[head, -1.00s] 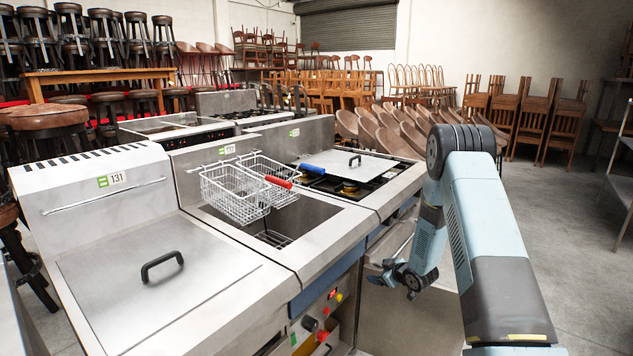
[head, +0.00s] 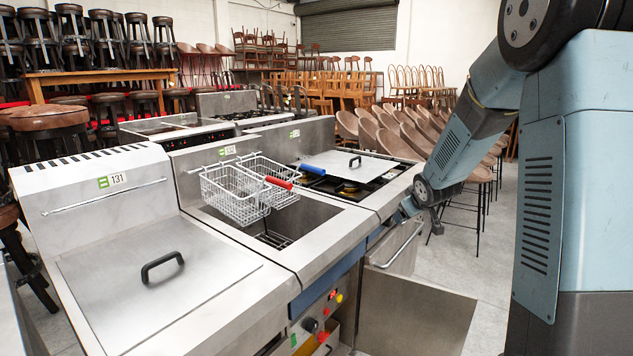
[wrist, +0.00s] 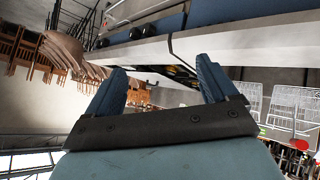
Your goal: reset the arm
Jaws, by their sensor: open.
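My arm fills the right side of the head view. My gripper (wrist: 160,78) shows in the wrist view with its two blue fingers apart and nothing between them. In the head view the arm reaches down to the front edge of the range (head: 385,195), and the small gripper end (head: 402,214) is beside that edge, partly hidden against it. I cannot tell whether it touches the range.
Two wire baskets (head: 235,195) with red and blue handles hang over the fryer (head: 310,220). A lidded fryer (head: 150,285) stands at front left. An open metal door panel (head: 415,315) juts out below the range. Chairs (head: 400,130) stand behind.

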